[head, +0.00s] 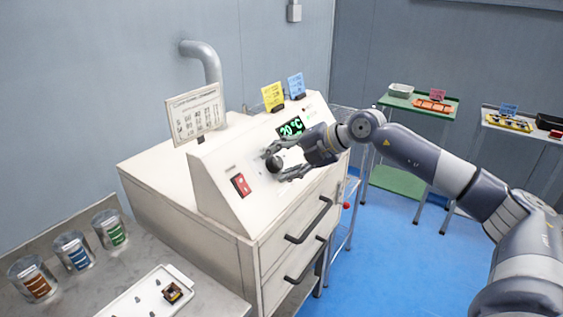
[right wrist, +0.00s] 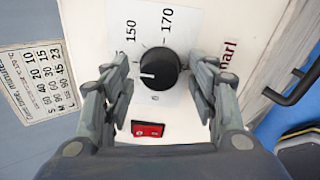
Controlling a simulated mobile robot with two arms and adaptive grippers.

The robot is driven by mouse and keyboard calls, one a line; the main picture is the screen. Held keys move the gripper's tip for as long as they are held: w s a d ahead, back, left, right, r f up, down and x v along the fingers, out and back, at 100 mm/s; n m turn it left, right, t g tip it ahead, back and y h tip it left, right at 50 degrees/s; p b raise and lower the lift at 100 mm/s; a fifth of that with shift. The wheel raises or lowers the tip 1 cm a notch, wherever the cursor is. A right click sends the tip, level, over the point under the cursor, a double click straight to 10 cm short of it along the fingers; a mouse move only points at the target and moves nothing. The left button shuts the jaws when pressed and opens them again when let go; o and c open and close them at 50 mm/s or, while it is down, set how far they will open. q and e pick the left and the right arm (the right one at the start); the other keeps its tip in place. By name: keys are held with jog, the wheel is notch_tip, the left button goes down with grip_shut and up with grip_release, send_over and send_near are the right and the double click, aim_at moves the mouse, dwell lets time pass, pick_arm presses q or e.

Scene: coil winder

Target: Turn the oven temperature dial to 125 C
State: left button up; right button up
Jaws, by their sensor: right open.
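The oven (head: 185,176) is a cream cabinet with a sloping control panel. Its temperature dial (head: 273,163) is a round black knob, also in the right wrist view (right wrist: 160,66). There the knob's white mark points left, and the scale figures 150 and 170 show above it; other figures are hidden or too small to read. The green display (head: 291,127) reads 20 °C. My right gripper (head: 277,164) is open at the panel, with one finger on each side of the dial. In the right wrist view, gaps show between the fingers and the knob. My left gripper is not in view.
A red switch (head: 241,185) sits on the panel beside the dial. Drawer handles (head: 309,221) stick out below. A printed sign (head: 195,114) and yellow and blue cards (head: 272,96) stand on top. A metal bench (head: 190,270) with jars and a white tray (head: 122,304) is at left.

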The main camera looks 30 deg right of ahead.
jog(key=shift+s, duration=0.1)
jog(key=v, duration=1.2)
jog(key=shift+d, duration=0.1)
dwell(0.4)
